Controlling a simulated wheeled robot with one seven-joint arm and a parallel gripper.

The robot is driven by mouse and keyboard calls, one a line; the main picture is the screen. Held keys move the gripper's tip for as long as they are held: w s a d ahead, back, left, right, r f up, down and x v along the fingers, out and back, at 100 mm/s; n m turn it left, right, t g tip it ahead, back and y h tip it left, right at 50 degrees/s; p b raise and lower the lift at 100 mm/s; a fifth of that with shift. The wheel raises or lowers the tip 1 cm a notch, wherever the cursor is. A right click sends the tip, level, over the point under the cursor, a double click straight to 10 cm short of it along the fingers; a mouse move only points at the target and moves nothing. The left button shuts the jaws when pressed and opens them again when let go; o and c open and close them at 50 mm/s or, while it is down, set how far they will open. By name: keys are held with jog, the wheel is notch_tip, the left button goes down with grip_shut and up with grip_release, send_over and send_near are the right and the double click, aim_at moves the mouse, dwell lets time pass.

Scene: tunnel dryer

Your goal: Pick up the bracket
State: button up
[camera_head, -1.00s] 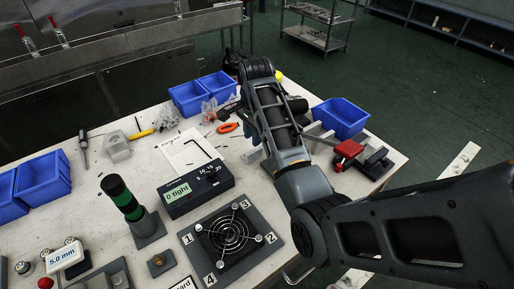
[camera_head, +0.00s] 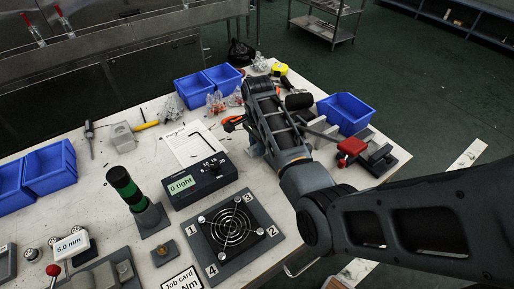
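My arm (camera_head: 277,128) reaches over the workbench, past the fan plate. Its far end sits near the loose tools at the back of the bench. My gripper is hidden behind the arm, so its fingers and anything between them cannot be seen. I cannot pick out the bracket for certain. A grey piece (camera_head: 320,128) shows just right of the arm, partly covered by it, and I cannot tell whether it is the bracket.
A fan on a numbered plate (camera_head: 191,231), a display box (camera_head: 213,187) and a light post (camera_head: 128,190) stand left of the arm. Blue bins (camera_head: 347,111) stand along the bench. A red-handled vise (camera_head: 352,147) is near the right edge. A paper sheet (camera_head: 190,146) lies mid-bench.

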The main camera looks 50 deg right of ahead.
grip_shut()
jog(key=shift+r, duration=0.1)
notch_tip(320, 180, up, 10)
jog(key=shift+f+b, duration=0.1)
jog(key=shift+b, duration=0.3)
jog(key=shift+w, duration=0.1)
